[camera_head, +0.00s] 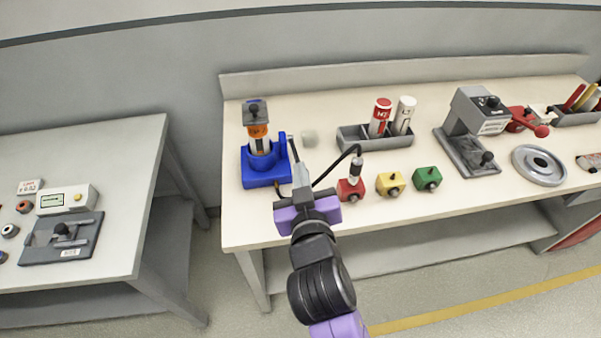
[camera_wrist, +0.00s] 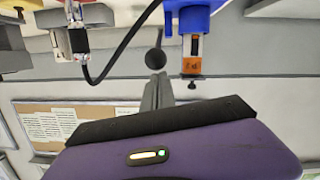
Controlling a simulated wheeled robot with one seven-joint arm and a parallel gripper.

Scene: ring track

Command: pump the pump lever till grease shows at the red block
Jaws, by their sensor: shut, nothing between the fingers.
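The grease pump, a blue base (camera_head: 262,172) with an orange and white cartridge (camera_head: 259,140), stands upright on the bench's left part. In the wrist view its blue base (camera_wrist: 194,16) and orange part (camera_wrist: 191,46) appear upside down. The thin pump lever (camera_head: 293,148) rises at the pump's right side; a dark round knob (camera_wrist: 154,59) shows in the wrist view. My gripper (camera_head: 299,168) is shut and empty, its fingertips near the lever; I cannot tell if they touch. The red block (camera_head: 350,190) has a fitting on top with a black hose. No grease is discernible.
A yellow block (camera_head: 390,184) and a green block (camera_head: 427,178) stand right of the red block. The black hose (camera_head: 336,168) arches close to my gripper. A grey tray (camera_head: 352,139) with two tubes stands behind. A second table (camera_head: 110,170) is at left across a gap.

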